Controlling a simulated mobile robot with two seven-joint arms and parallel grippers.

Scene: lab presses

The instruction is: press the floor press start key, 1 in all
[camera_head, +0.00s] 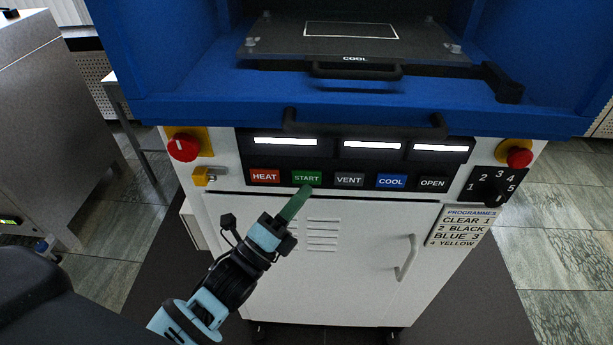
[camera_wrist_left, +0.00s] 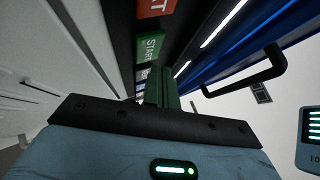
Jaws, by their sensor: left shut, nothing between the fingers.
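The floor press (camera_head: 262,225) has a white cabinet with a blue upper frame. Its green START key (camera_head: 307,178) sits in a row on the black panel, between the red HEAT key (camera_head: 265,177) and the grey VENT key (camera_head: 349,180). My left gripper (camera_head: 303,190) is shut and empty, its green fingertips just below the START key in the head view. In the left wrist view the START key (camera_wrist_left: 150,47) shows beyond the shut fingers (camera_wrist_left: 162,88). I cannot tell whether the fingertips touch the panel. My right gripper is not in view.
Blue COOL (camera_head: 391,182) and black OPEN (camera_head: 432,184) keys lie further right. Red knobs (camera_head: 183,147) and (camera_head: 519,157) flank the panel. A black handle (camera_head: 350,128) juts out above the keys. A grey cabinet (camera_head: 50,100) stands at the left.

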